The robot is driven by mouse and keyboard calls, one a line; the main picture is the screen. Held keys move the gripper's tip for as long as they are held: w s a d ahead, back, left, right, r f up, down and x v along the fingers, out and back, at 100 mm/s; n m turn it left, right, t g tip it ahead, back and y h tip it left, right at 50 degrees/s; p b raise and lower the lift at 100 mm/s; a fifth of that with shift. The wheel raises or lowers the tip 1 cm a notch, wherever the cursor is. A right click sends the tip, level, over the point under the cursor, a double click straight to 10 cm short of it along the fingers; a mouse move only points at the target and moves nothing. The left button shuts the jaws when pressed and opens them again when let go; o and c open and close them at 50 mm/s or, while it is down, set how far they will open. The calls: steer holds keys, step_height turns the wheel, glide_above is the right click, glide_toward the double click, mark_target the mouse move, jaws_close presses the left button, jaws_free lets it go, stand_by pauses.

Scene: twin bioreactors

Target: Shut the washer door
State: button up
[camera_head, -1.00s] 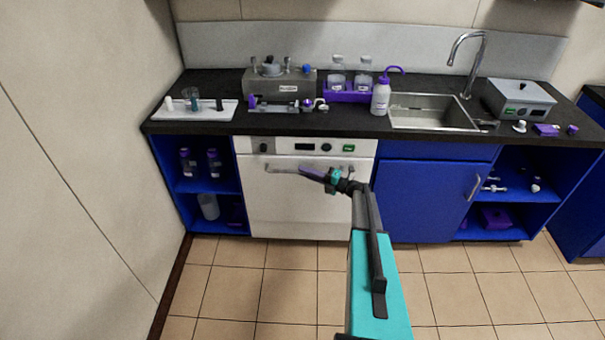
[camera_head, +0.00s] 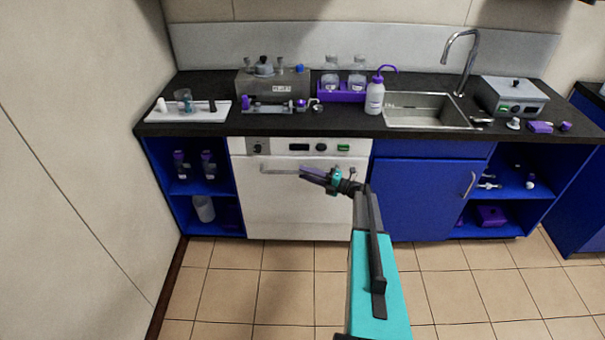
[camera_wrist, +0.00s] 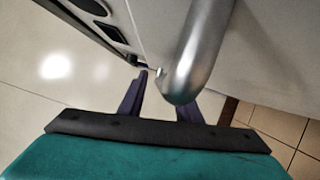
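The washer (camera_head: 257,146) is the white appliance under the counter. Its white door (camera_head: 290,215) stands upright and looks flush or nearly flush with the front; a small gap cannot be ruled out. The bar handle (camera_head: 280,168) runs across the door's top; in the wrist view the grey handle (camera_wrist: 198,50) looms close. My gripper (camera_head: 305,174) is in front of the handle's right part. In the wrist view my gripper (camera_wrist: 163,92) has its two dark fingers apart, with the rounded handle end seen between or just beyond them. Contact cannot be told.
Open blue shelves (camera_head: 190,185) are left of the washer, and a closed blue cabinet (camera_head: 415,200) is right of it. The black counter (camera_head: 230,92) above carries bottles and devices. The tiled floor (camera_head: 290,275) in front is clear.

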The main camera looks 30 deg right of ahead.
steer(key=b+v, duration=0.1)
steer(key=v, duration=1)
steer(key=shift+b, duration=0.4)
steer(key=shift+d, duration=0.1)
